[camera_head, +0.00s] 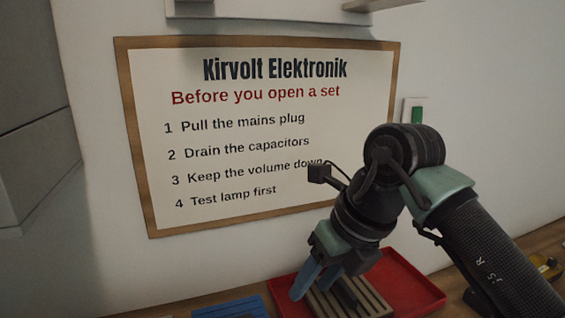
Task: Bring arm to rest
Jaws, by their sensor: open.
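My arm reaches in from the lower right of the head view and bends down at its wrist. My gripper (318,288) points down at the bottom of the picture, with its blue-grey fingers apart. It is in front of a red tray (416,287) with a slatted brown piece (372,298) in it. I cannot tell whether the fingers touch the slatted piece. I see nothing held between the fingers. My arm and gripper hide part of the tray and its contents.
A framed sign (250,130) hangs on the wall behind my arm. A switch with a green part (416,112) is on the wall to its right. A blue item (230,308) lies left of the tray, and a yellow item (548,268) lies at the right. A grey cabinet (32,130) stands at the left.

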